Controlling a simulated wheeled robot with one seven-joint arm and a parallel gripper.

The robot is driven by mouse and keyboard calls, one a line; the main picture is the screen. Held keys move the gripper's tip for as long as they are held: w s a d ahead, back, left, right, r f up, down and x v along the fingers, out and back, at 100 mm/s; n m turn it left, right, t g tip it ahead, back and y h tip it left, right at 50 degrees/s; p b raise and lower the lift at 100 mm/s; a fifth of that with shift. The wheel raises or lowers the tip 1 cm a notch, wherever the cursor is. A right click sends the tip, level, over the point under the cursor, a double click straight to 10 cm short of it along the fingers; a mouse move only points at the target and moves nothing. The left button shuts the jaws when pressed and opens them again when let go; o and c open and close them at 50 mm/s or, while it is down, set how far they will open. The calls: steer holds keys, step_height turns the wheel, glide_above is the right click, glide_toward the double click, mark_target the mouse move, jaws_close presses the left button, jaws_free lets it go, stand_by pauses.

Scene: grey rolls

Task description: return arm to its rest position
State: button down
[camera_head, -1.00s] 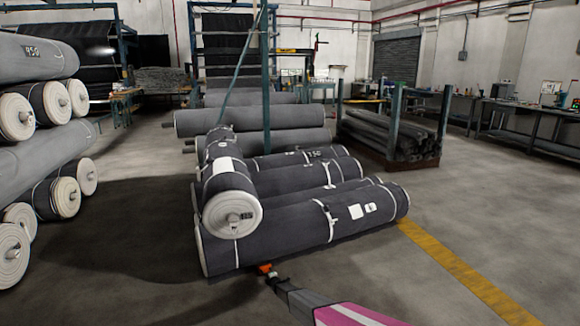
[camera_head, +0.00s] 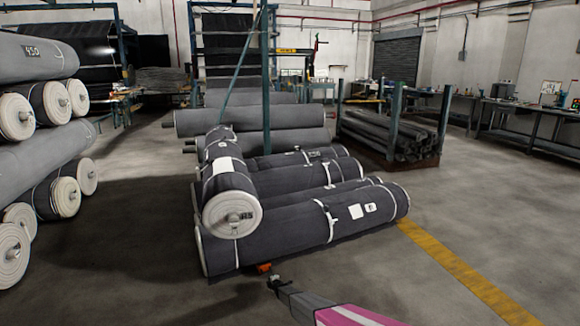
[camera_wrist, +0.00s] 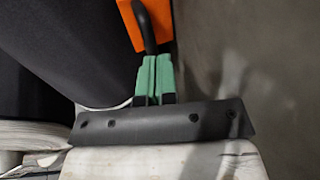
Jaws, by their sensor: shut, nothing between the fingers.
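My gripper (camera_head: 272,281) is low at the front of the roll pile in the head view, at the end of my pink and grey arm. In the wrist view its green fingers (camera_wrist: 154,62) are together, with nothing between them. An orange object (camera_head: 264,267) lies by the foot of the front dark roll (camera_head: 290,235), just beyond my fingertips. In the wrist view the orange object (camera_wrist: 128,22) has a black curved part like a handle. The fingertips are close to that part; I cannot tell whether they touch.
Large grey rolls (camera_head: 40,57) are stacked at the left. A strapped roll (camera_head: 228,180) lies across the dark pile. A rack of thin rolls (camera_head: 395,130) stands behind. The floor right of the pile, with a yellow stripe (camera_head: 455,265), is clear.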

steer(key=shift+s+d, duration=0.1)
steer(key=shift+s, duration=0.1)
steer(key=s+d+r+m+g+h, duration=0.2)
steer(key=s+d+r+m, duration=0.2)
steer(key=s+d+r, duration=0.45)
steer(key=s+d+r+m+g+h, duration=0.15)
steer(key=s+d+r+m, duration=0.3)
steer(key=r, duration=0.65)
steer(key=s+d+r+m+g+h, duration=0.2)
steer(key=s+d+r+m+h, duration=0.15)
steer(key=s+d+r, duration=0.45)
steer(key=s+d+r+m+g, duration=0.2)
steer(key=s+r, duration=0.6)
steer(key=s, duration=0.4)
steer(key=s+d+r+m+g, duration=0.3)
steer(key=s+r, duration=0.5)
steer(key=s, duration=0.3)
steer(key=s+d+r+m+g, duration=0.2)
steer(key=s+d+r+m, duration=0.2)
steer(key=s, duration=0.8)
step_height(320, 180, up, 4)
steer(key=shift+s+d+r+m+g+y, duration=0.2)
steer(key=shift+s+d+m+g+y, duration=0.15)
steer(key=shift+m, duration=0.65)
